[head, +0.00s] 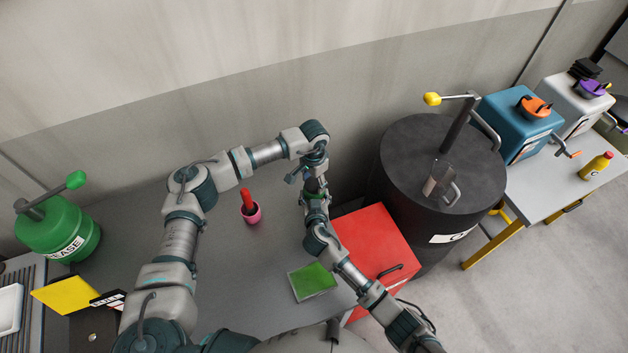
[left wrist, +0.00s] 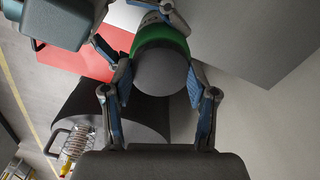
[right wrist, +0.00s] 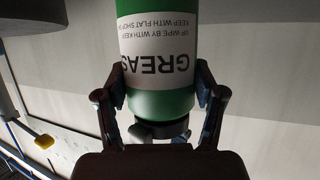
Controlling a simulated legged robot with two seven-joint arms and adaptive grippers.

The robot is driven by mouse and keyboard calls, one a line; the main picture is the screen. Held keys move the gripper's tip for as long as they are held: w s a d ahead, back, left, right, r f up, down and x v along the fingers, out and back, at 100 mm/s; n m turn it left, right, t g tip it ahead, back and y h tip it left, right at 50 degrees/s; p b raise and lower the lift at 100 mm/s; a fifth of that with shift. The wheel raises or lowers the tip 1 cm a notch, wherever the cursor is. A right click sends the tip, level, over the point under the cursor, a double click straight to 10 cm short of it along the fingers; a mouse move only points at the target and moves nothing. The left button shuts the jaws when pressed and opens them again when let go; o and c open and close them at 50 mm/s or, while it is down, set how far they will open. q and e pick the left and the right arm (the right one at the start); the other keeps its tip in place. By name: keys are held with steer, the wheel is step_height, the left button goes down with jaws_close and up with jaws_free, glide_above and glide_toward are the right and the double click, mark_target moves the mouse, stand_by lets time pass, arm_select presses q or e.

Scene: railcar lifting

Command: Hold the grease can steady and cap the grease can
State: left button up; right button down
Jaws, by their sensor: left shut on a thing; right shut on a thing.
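The green grease can (right wrist: 160,104) fills the middle of the right wrist view, its white GREASE label upside down there. My right gripper (right wrist: 160,100) is shut around the can's body. A round dark cap (left wrist: 162,74) shows in the left wrist view at the end of the green can (left wrist: 160,38), between the blue pads of my left gripper (left wrist: 158,85), which is shut on it. I cannot tell whether the cap is fully seated. In the head view the can (head: 316,196) is mostly hidden between my two wrists.
A red box (head: 372,232) and a black drum (head: 405,155) stand close to the right of my grippers.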

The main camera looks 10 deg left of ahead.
arm_select(q)
steer(key=shift+a, duration=0.1)
steer(key=o, duration=0.9)
steer(key=shift+o, duration=0.2)
steer(key=shift+r, duration=2.3)
